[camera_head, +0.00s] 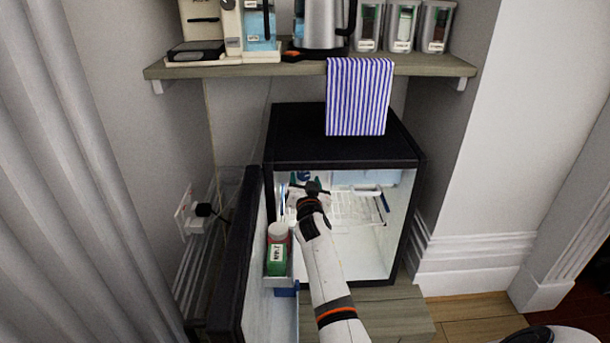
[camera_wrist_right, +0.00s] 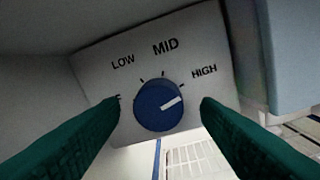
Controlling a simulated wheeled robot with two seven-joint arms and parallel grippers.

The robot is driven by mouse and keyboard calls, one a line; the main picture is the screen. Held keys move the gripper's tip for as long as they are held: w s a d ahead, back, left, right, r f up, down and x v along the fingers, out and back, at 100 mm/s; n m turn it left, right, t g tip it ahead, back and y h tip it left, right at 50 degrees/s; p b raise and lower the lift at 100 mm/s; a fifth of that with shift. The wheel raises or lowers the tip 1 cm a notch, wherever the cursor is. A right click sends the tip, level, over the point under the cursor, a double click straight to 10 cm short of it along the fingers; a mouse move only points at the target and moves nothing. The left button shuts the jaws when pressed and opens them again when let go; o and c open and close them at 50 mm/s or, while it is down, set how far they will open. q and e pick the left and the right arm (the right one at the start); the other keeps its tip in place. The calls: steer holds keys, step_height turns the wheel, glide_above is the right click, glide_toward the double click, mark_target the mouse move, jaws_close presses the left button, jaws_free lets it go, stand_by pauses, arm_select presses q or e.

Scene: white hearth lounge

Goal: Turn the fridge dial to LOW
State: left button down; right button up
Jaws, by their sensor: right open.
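The fridge (camera_head: 345,155) stands open, with its black door (camera_head: 240,250) swung out to the left. In the right wrist view, the blue round dial (camera_wrist_right: 152,115) sits on a pale panel (camera_wrist_right: 205,48) marked LOW, MID and HIGH. Its white pointer mark (camera_wrist_right: 172,103) points right and slightly up, towards the HIGH side. Another label at the panel's left is mostly hidden by a finger. My right gripper (camera_head: 314,188) is inside the fridge, open, with one green finger on each side of the dial and gaps between. My left gripper is not in view.
A door rack (camera_head: 278,268) holds a green-labelled bottle (camera_head: 277,258) left of my right arm. A wire shelf (camera_head: 360,208) lies inside the fridge.

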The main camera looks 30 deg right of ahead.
steer(key=shift+w, duration=0.2)
steer(key=shift+r, duration=0.1)
steer(key=c, duration=1)
